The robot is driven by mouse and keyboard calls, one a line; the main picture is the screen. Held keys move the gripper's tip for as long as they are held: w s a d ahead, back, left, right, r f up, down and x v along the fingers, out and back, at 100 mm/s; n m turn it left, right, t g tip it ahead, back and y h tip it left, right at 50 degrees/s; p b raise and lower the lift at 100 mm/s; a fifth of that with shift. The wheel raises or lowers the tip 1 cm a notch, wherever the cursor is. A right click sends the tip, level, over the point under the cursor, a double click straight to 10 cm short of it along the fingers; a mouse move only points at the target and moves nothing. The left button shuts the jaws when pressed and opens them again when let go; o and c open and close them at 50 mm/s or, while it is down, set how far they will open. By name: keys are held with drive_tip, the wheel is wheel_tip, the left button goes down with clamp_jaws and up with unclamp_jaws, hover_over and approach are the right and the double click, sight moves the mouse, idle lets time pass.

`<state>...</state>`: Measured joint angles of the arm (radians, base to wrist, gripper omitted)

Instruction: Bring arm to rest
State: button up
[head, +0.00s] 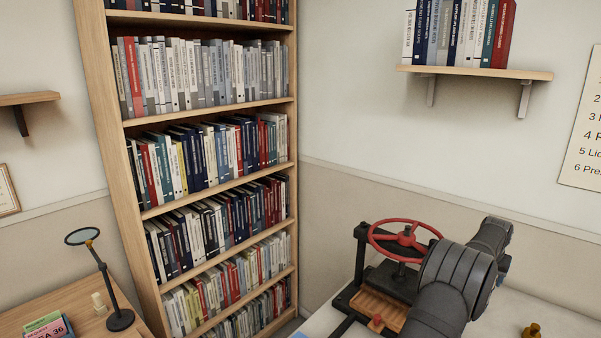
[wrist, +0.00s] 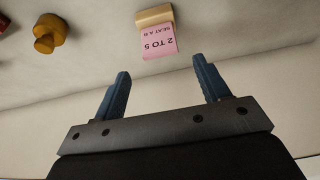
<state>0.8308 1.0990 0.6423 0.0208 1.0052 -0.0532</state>
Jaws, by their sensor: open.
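My gripper (wrist: 160,90) shows in the wrist view with its two blue fingers spread wide apart and nothing between them. In the head view part of my dark arm shows at the lower right, in front of a book press; my gripper cannot be made out there. A brass-coloured knob-like piece (wrist: 48,33) is at the upper left of that view.
The press (head: 362,255) with a red handwheel (head: 405,238) stands on the pale table beside my arm. A tall bookcase (head: 113,130) stands at the left. A wall shelf (head: 475,72) holds books above. A desk (head: 70,315) with a magnifier (head: 100,270) is at lower left.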

drive_tip(key=v, duration=0.4)
drive_tip(key=x, duration=1.1)
drive_tip(key=shift+f, duration=0.3)
wheel_tip(320, 180, up, 5)
drive_tip(key=shift+w+d+f, duration=0.1)
drive_tip(key=shift+f, duration=0.05)
drive_tip(key=s+d+r, duration=0.3)
drive_tip(key=s+r, duration=0.4)
drive_tip(key=s, duration=0.5)
drive_tip(key=s+a+m, duration=0.2)
drive_tip(key=s+a, duration=0.9)
drive_tip(key=s, duration=0.1)
drive_tip(key=w+f, duration=0.3)
drive_tip(key=w, duration=0.1)
drive_tip(key=shift+w+a+f, duration=0.35)
drive_tip(key=shift+f, duration=0.05)
